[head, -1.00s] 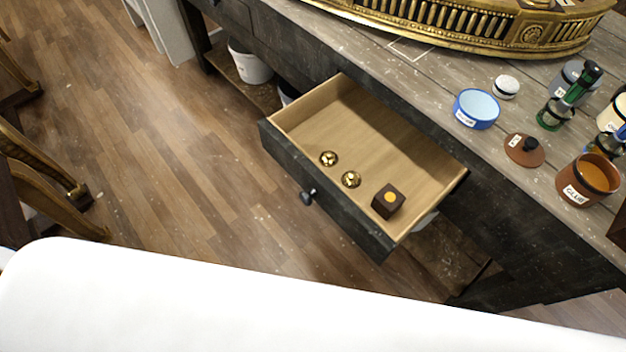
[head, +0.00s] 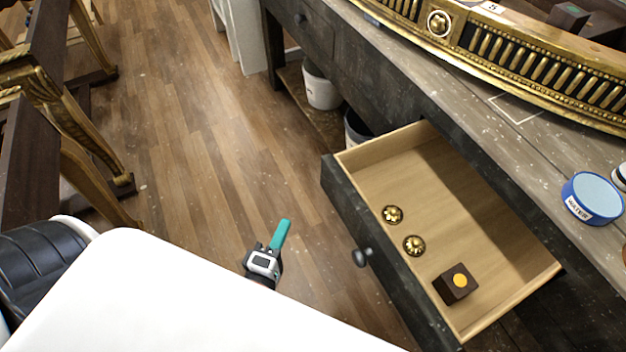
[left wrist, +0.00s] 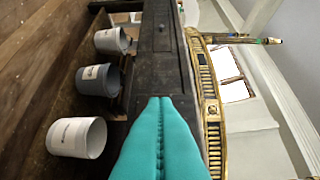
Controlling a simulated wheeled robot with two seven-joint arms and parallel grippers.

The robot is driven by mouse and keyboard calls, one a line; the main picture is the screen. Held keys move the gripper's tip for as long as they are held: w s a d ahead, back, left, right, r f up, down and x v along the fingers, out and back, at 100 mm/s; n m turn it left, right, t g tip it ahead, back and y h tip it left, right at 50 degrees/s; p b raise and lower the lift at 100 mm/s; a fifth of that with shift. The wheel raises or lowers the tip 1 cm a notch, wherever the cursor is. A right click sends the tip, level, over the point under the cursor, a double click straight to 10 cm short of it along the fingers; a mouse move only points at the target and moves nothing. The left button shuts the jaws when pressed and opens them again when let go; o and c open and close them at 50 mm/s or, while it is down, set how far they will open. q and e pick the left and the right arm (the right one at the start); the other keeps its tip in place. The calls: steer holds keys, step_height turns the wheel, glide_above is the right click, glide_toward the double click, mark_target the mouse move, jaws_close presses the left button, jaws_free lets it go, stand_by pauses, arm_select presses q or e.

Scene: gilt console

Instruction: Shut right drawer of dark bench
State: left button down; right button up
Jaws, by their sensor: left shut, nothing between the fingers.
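The right drawer (head: 435,180) of the dark bench (head: 345,62) stands pulled out, with a dark front and a round black knob (head: 361,257). Inside lie two gold knobs (head: 403,229) and a dark block with a yellow dot (head: 456,284). My left gripper (head: 283,232) is shut and empty, with teal fingers. In the head view it is left of the drawer front, apart from it, over the floor. In the left wrist view the teal fingers (left wrist: 160,135) point along the bench. My right gripper is not in view.
A curved gilt piece (head: 500,50) and a blue-rimmed water tub (head: 594,198) are on the bench top. Gilt-legged dark furniture (head: 60,120) is at the left. The wooden floor between is clear.

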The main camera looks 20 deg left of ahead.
arm_select(q)
steer(key=w+d, duration=0.1)
steer(key=w, duration=1.2)
steer(key=shift+r, duration=0.3)
steer(key=shift+d, duration=0.1)
